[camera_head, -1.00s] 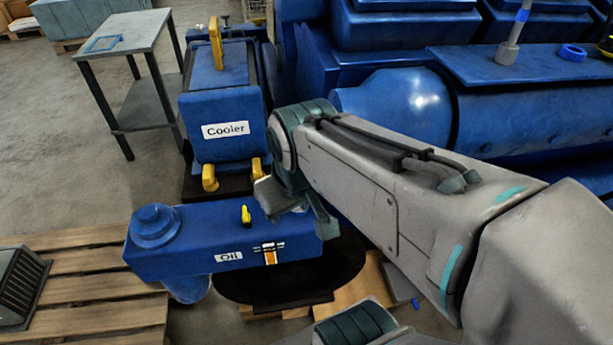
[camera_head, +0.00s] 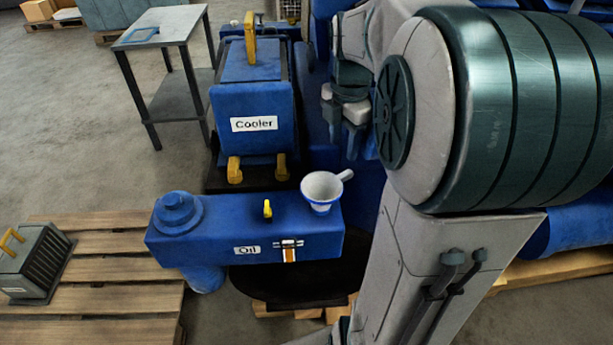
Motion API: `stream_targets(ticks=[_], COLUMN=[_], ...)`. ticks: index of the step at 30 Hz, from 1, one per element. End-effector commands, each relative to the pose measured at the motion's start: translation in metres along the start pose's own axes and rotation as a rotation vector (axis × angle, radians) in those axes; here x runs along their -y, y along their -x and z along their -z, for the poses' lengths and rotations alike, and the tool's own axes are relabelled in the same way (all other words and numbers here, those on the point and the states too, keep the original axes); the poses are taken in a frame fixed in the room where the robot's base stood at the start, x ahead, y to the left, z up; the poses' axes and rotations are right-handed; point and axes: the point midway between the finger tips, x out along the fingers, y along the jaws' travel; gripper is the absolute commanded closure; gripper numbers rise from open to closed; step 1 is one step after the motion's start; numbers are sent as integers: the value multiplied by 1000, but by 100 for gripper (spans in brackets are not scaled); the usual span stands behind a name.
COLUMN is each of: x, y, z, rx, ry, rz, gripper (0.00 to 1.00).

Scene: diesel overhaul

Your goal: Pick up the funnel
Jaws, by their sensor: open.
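The funnel (camera_head: 321,191) is a white cup-like piece with a side handle. It stands upright, wide mouth up, at the right end of the top of the blue oil tank (camera_head: 245,228), which is marked "Oil". My gripper (camera_head: 343,138) is above and a little right of the funnel, in front of the blue engine, with its fingers pointing down. It is open and apart from the funnel, with nothing seen between the fingers. My arm hides part of the engine on the right.
A blue cooler box (camera_head: 253,118) with yellow handles stands behind the tank. A grey metal table (camera_head: 165,28) stands at the back left. A wooden pallet (camera_head: 110,280) at the left bears a dark grey slatted box (camera_head: 35,265). A yellow knob (camera_head: 267,209) rises from the tank left of the funnel.

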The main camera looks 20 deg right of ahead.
Motion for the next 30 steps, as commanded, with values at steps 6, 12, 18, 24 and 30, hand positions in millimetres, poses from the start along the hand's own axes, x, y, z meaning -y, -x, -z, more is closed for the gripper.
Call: stream_targets(ticks=[6,12,18,24,30], x=[-2,-2,-2,-2,-1], y=[-14,-53,-80,-96,-127], z=[-6,-5,-5,-5,-5], rx=[-8,-9,-8,-9,-9], ry=[68,68,66,66,66], rz=[11,12,9,11,11], gripper=[58,58,58,58,58])
